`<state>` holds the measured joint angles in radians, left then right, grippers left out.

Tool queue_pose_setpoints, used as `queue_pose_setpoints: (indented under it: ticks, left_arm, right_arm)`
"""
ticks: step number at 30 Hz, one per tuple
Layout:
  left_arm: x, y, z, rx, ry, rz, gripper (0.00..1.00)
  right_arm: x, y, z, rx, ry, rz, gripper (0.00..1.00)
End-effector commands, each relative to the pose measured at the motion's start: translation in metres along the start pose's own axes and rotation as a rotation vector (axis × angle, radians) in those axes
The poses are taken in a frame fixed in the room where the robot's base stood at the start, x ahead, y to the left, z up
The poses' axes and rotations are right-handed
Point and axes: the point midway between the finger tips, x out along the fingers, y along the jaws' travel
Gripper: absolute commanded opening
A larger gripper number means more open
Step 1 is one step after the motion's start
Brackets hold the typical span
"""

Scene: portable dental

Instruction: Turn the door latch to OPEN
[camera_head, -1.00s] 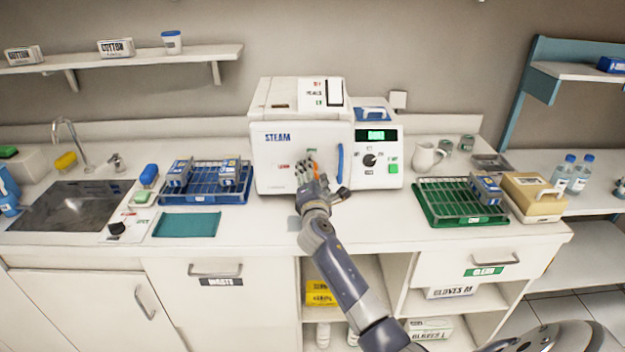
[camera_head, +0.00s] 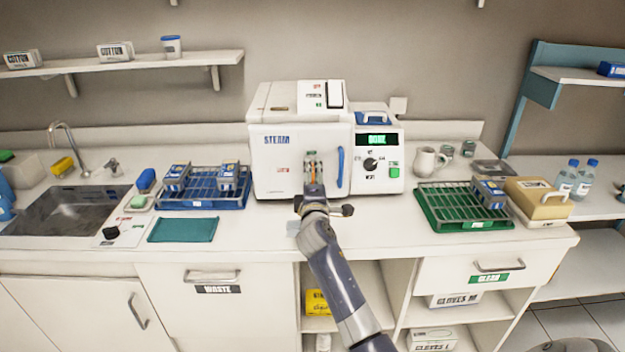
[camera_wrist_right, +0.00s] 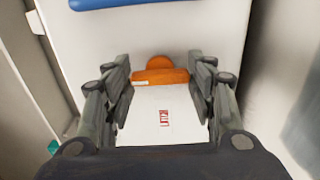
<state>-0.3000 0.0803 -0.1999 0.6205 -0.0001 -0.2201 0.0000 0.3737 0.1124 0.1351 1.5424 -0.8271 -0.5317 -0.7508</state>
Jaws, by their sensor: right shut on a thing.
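The white steam sterilizer (camera_head: 275,175) stands on the counter, its front door facing me. The orange door latch (camera_head: 312,170) is on the door front, mostly covered by my gripper in the head view. In the right wrist view the orange latch (camera_wrist_right: 160,75) lies crosswise between the two fingers, with a round orange hub behind it. My right gripper (camera_head: 312,165) is shut on the latch, pointing at the door. A small red label (camera_wrist_right: 164,117) shows on white below the latch in the wrist view. My left gripper is not in view.
A blue vertical handle (camera_head: 340,167) is on the door just right of my gripper. The control panel has a dial (camera_head: 371,164) and a lit display (camera_head: 377,140). A blue rack (camera_head: 205,200) stands left, a green rack (camera_head: 437,215) right. The counter in front is mostly clear.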

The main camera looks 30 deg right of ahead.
Motion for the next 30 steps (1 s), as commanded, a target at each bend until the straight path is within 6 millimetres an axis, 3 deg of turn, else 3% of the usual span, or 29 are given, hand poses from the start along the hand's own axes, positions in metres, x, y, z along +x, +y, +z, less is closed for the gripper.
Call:
queue_pose_setpoints:
  ticks: [12, 13, 15, 26, 30]
  left_arm:
    - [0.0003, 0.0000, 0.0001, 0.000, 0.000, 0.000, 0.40]
    - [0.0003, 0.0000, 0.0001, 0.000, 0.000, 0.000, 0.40]
    - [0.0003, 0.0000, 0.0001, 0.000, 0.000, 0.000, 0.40]
    - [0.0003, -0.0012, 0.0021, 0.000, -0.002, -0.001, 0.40]
    - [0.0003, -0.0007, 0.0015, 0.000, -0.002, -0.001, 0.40]
  right_arm:
    - [-0.0001, -0.0005, -0.0001, 0.011, 0.000, -0.001, 0.28]
    - [-0.0001, -0.0004, -0.0001, 0.010, 0.000, -0.001, 0.58]
    - [-0.0001, -0.0004, -0.0001, 0.010, 0.000, -0.001, 0.72]
    - [-0.0009, -0.0003, 0.0000, 0.007, 0.000, -0.001, 0.72]
    - [-0.0094, -0.0008, -0.0003, 0.007, 0.001, -0.001, 0.72]
